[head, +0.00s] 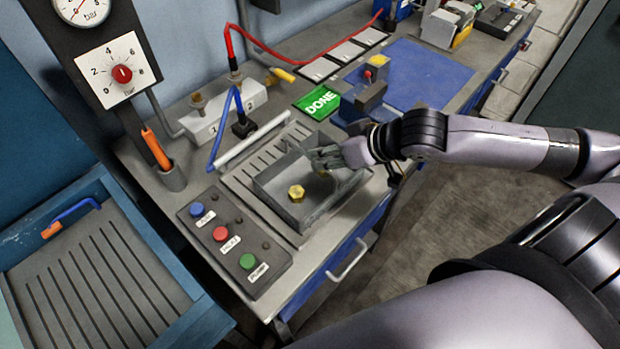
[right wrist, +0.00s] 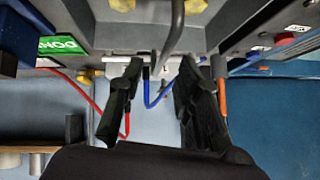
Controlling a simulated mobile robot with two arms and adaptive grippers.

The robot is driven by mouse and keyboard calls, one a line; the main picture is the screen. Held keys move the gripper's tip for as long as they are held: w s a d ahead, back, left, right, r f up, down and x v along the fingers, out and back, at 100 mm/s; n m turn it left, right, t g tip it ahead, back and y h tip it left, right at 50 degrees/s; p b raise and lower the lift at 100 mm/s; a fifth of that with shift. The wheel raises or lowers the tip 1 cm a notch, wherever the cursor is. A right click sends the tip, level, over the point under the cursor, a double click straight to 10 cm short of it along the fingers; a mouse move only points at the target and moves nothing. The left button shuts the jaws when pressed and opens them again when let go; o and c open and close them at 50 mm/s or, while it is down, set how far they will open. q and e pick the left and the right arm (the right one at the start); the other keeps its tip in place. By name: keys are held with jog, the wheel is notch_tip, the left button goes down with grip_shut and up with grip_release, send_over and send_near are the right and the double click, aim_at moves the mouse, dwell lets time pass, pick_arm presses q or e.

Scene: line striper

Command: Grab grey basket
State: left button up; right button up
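The grey basket (head: 274,207) sits on the slatted part of the workbench in the head view, with a brass nut (head: 296,192) inside. My right gripper (head: 326,157) is over the basket's far right side. In the right wrist view, my right gripper (right wrist: 160,80) has its two black fingers apart. A grey bar that looks like the handle (right wrist: 172,45) of the basket (right wrist: 135,37) shows between the fingers, with a gap on each side. Two brass pieces (right wrist: 195,5) show at the top edge. My left gripper is not in view.
A button panel (head: 233,240) is left of the basket. A white block with valves (head: 222,117), a green DONE sign (head: 320,101) and a blue vise (head: 363,100) stand behind it. A drawer handle (head: 347,262) sticks out from the bench front.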

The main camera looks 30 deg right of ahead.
jog(key=p+x, duration=0.1)
jog(key=x, duration=0.4)
jog(key=shift+w+a+r+p, duration=0.15)
jog(key=shift+w+a+p, duration=0.1)
jog(key=shift+p, duration=0.15)
jog(key=shift+w+a+f, duration=0.1)
jog(key=shift+w+f, duration=0.05)
jog(key=shift+f, duration=0.1)
grip_shut()
jog(key=shift+r, duration=0.1)
dwell(0.4)
